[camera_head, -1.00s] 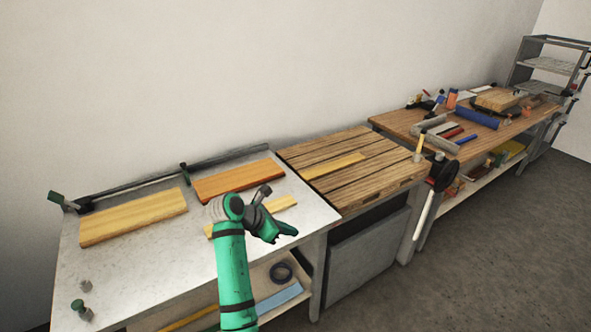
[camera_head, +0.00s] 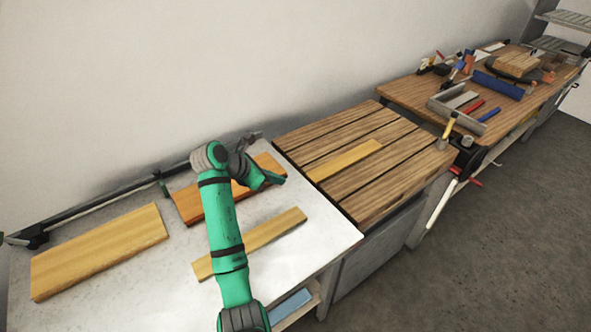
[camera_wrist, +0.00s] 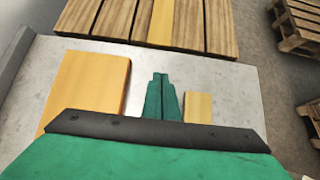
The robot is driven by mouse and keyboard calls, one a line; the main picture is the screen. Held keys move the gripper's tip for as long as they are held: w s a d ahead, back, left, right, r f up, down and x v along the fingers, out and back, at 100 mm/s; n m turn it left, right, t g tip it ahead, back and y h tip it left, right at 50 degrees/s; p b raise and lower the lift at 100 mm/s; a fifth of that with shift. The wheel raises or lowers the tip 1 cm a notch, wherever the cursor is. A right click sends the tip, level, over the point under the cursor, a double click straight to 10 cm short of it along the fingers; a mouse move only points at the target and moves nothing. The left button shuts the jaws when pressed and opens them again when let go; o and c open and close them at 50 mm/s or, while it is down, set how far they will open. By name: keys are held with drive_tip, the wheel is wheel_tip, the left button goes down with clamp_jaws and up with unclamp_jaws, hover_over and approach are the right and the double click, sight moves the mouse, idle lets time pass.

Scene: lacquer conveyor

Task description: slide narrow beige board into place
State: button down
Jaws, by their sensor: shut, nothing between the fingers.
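A narrow beige board (camera_head: 275,229) lies on the grey metal table, partly hidden behind my green arm in the head view. It also shows in the wrist view (camera_wrist: 199,106), just right of my gripper (camera_wrist: 160,78). A second narrow beige board (camera_head: 345,160) lies on the slatted wooden top (camera_head: 375,190); it shows in the wrist view too (camera_wrist: 165,22). My gripper is shut and empty. In the head view it (camera_head: 281,181) appears beside the right end of the orange-brown board (camera_head: 189,205). In the wrist view its fingers point between that wide board and the narrow one.
A wide yellowish board (camera_head: 100,250) lies at the left of the metal table (camera_head: 325,235). A dark rail (camera_head: 95,207) with clamps runs along the wall side. A cluttered wooden bench (camera_head: 405,95) stands farther right. Bare metal is free right of the narrow board.

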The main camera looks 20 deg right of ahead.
drive_tip(key=shift+w+d+f, duration=0.15)
drive_tip(key=shift+d+f, duration=0.05)
drive_tip(key=shift+f, duration=0.05)
approach(304, 186)
drive_tip(key=x, duration=0.4)
drive_tip(key=shift+a+f, duration=0.1)
drive_tip(key=shift+f, duration=0.15)
drive_tip(key=d, duration=0.1)
drive_tip(key=w+d, duration=0.1)
drive_tip(key=d, duration=0.1)
drive_tip(key=shift+d+f, duration=0.1)
drive_tip(key=shift+f, duration=0.15)
drive_tip(key=shift+w+d, duration=0.3)
drive_tip(key=shift+d, duration=0.3)
drive_tip(key=shift+a, duration=0.15)
